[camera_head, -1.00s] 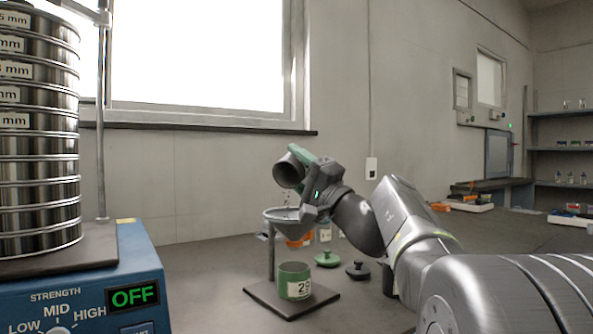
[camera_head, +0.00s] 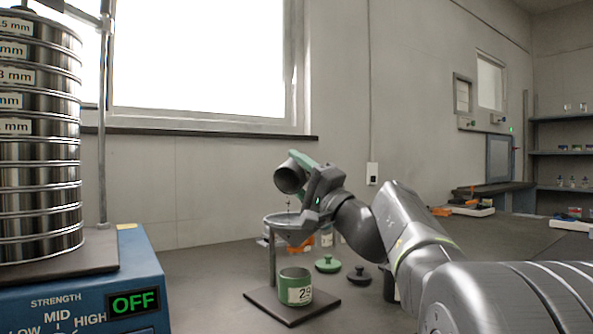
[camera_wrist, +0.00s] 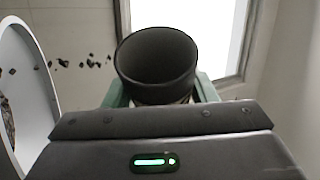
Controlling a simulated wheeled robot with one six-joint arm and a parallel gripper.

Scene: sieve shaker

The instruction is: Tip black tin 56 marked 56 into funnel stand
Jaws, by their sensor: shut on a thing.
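My gripper (camera_head: 309,170) is shut on a dark tin (camera_head: 290,178), held tilted, mouth toward the left, above the funnel (camera_head: 284,221). Its green fingertips clasp the tin's sides. The tin's mark is hidden. In the wrist view the tin (camera_wrist: 157,65) shows a dark, shadowed inside, and dark bits (camera_wrist: 75,63) are in the air between it and the funnel's pale rim (camera_wrist: 42,72). Some dark grains lie inside the funnel. The funnel stand has a post (camera_head: 271,255) and a dark base plate (camera_head: 270,302). A green tin marked 29 (camera_head: 294,287) stands open on that plate.
A green lid (camera_head: 327,264) and a black lid (camera_head: 359,275) lie on the bench behind. Orange and white items are partly hidden behind the funnel. The sieve stack (camera_head: 38,140) on its blue shaker (camera_head: 100,292), reading OFF, stands at left.

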